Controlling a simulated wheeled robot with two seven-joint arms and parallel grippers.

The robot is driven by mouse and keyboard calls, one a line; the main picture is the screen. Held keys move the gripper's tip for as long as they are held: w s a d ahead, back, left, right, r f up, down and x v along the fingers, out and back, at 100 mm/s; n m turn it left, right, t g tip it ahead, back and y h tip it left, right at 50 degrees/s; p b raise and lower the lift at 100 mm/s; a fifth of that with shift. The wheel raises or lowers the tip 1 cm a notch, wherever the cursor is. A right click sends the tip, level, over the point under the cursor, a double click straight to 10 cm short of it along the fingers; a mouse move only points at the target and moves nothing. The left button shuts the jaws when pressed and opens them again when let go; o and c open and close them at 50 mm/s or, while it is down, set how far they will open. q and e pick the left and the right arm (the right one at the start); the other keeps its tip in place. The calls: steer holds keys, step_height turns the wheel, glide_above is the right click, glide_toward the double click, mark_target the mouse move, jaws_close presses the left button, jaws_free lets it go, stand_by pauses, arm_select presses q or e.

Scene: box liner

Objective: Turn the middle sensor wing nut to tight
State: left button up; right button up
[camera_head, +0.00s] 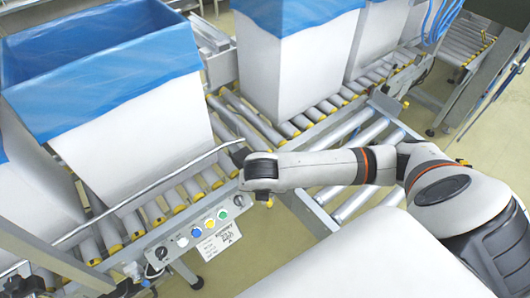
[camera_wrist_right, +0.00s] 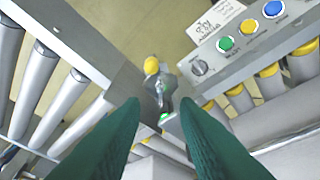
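In the right wrist view, a small metal fitting (camera_wrist_right: 160,86) with a yellow round top stands beside the conveyor rail; I take it for the sensor with its wing nut, but its exact wing angle is too small to tell. A green light (camera_wrist_right: 164,117) shows just below it. My right gripper (camera_wrist_right: 160,106) has two green fingers spread apart, one on each side of the fitting in the picture, with nothing between the tips. I cannot tell the remaining distance. In the head view, my right wrist hides the fingers, and only a yellow spot (camera_head: 268,203) shows below it. My left gripper is out of view.
A control box (camera_head: 197,236) with a black knob and coloured buttons sits left of my right wrist; it also shows in the wrist view (camera_wrist_right: 236,58). White boxes with blue liners (camera_head: 110,90) stand on the rollers (camera_head: 355,200). A metal guide rail (camera_head: 150,190) runs nearby.

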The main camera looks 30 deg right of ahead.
steer(key=b+x, duration=0.1)
steer(key=x, duration=1)
steer(key=shift+s+f, duration=0.1)
jaws_close()
